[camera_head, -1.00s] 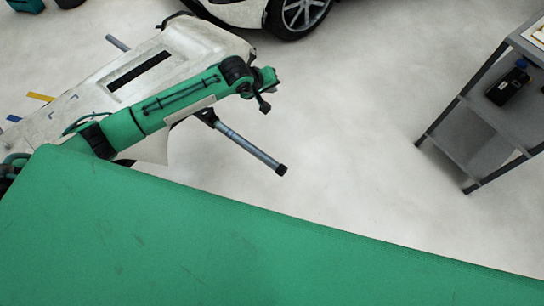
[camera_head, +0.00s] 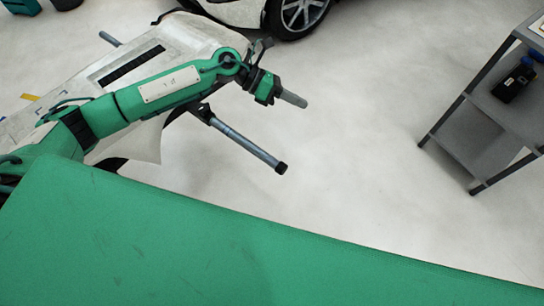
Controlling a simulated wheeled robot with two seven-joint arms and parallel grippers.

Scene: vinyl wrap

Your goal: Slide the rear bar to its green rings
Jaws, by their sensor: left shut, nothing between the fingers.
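A grey bar with a black end cap (camera_head: 248,146) sticks out to the lower right from under a white panel (camera_head: 60,95). A second grey bar end (camera_head: 110,39) shows past the panel's far left edge. I cannot tell which is the rear bar, and no green rings are visible. My left gripper (camera_head: 294,99) is shut and empty, pointing right in the air beyond the panel's right end. In the picture it is above the capped bar and apart from it. My left arm crosses in front of the panel and hides part of it. My right gripper is not in view.
A grey shelf cart (camera_head: 490,125) with a dark bottle (camera_head: 513,82) stands at the right. A car wheel (camera_head: 298,14) is at the top. The pale floor (camera_head: 370,110) between the bar and the cart is clear.

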